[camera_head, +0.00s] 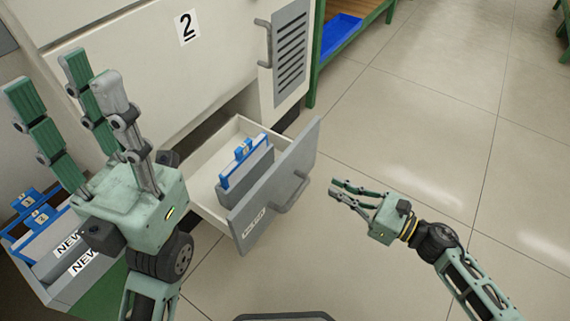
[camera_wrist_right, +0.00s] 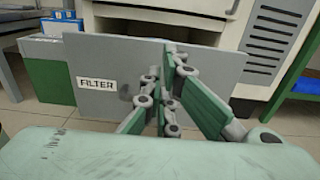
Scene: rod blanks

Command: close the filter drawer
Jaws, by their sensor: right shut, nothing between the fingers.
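The filter drawer (camera_head: 272,190) is pulled out of the machine in the head view, with a grey front and a bar handle (camera_head: 292,192). A grey filter with a blue frame (camera_head: 245,166) stands inside it. In the right wrist view the drawer front (camera_wrist_right: 110,65) carries a FILTER label (camera_wrist_right: 96,85). My right gripper (camera_head: 335,189) is shut and empty, just right of the drawer front; its fingers (camera_wrist_right: 165,75) hide the handle in the wrist view. I cannot tell whether it touches the front. My left gripper (camera_head: 75,80) is open and empty, raised left of the drawer.
The machine (camera_head: 130,70) stands behind the drawer, with a vented panel (camera_head: 291,55) to its right. A box with NEW labels (camera_head: 75,255) holds filters at lower left. A green shelf with a blue bin (camera_head: 340,35) stands at the back. The floor on the right is clear.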

